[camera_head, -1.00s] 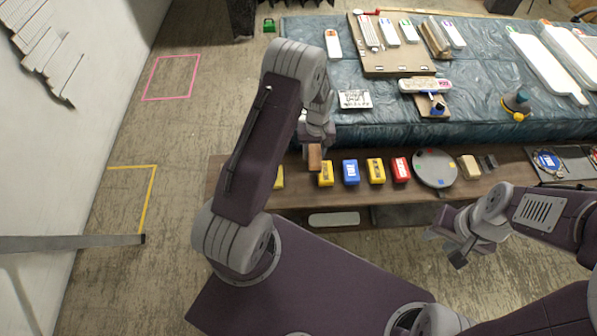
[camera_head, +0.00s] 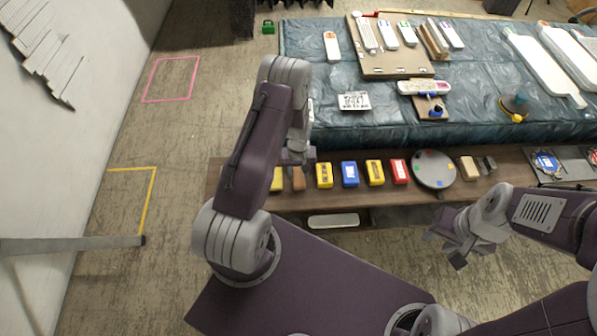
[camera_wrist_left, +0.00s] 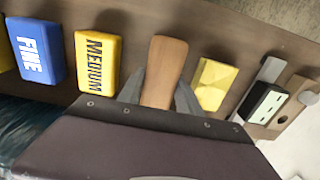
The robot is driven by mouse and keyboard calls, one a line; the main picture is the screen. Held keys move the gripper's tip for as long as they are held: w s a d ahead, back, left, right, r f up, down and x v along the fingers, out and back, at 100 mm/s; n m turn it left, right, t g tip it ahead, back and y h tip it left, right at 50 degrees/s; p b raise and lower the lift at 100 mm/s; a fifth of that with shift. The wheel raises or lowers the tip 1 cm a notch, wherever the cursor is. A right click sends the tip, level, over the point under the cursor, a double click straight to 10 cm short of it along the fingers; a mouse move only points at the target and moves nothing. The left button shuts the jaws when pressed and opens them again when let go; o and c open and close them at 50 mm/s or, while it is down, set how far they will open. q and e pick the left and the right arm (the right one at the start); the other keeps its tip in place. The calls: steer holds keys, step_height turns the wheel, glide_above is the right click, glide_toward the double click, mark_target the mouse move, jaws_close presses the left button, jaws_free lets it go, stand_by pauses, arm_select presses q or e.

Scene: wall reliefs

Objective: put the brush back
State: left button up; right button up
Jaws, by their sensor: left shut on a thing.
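The brush shows as a brown wooden handle (camera_wrist_left: 163,72) between the dark fingers of my left gripper (camera_wrist_left: 160,98) in the left wrist view. In the head view the brush (camera_head: 298,180) is a small brown piece below my left gripper (camera_head: 298,158), over the brown wooden shelf (camera_head: 310,200). My left gripper is shut on it. The rest of the brush is hidden, and I cannot tell whether it touches the shelf. My right gripper (camera_head: 452,245) hangs empty at the right, its fingers apart.
A yellow block (camera_wrist_left: 213,84) lies right beside the brush. On its other side stand a yellow MEDIUM block (camera_wrist_left: 97,62) and a blue FINE block (camera_wrist_left: 37,48). A red block (camera_head: 400,171) and a round grey disc (camera_head: 434,169) sit farther right. A blue-covered table (camera_head: 350,125) stands behind.

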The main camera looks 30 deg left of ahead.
arm_select(q)
steer(key=o, duration=1.2)
steer(key=shift+f, duration=0.15)
step_height(320, 180, up, 12)
step_height(320, 180, up, 7)
steer(key=m, duration=0.3)
glide_above(298, 172)
steer(key=s+d, duration=0.4)
steer(key=s+d+r+m, duration=0.1)
steer(key=s, duration=0.1)
steer(key=s+d+r+m, duration=0.1)
steer(key=s+r, duration=0.1)
steer(key=s, duration=0.1)
steer(key=s+d+r+m+t, duration=0.1)
steer(key=s+r, duration=0.1)
steer(key=s, duration=0.1)
steer(key=shift+s+d+r, duration=0.2)
steer(key=shift+d, duration=0.1)
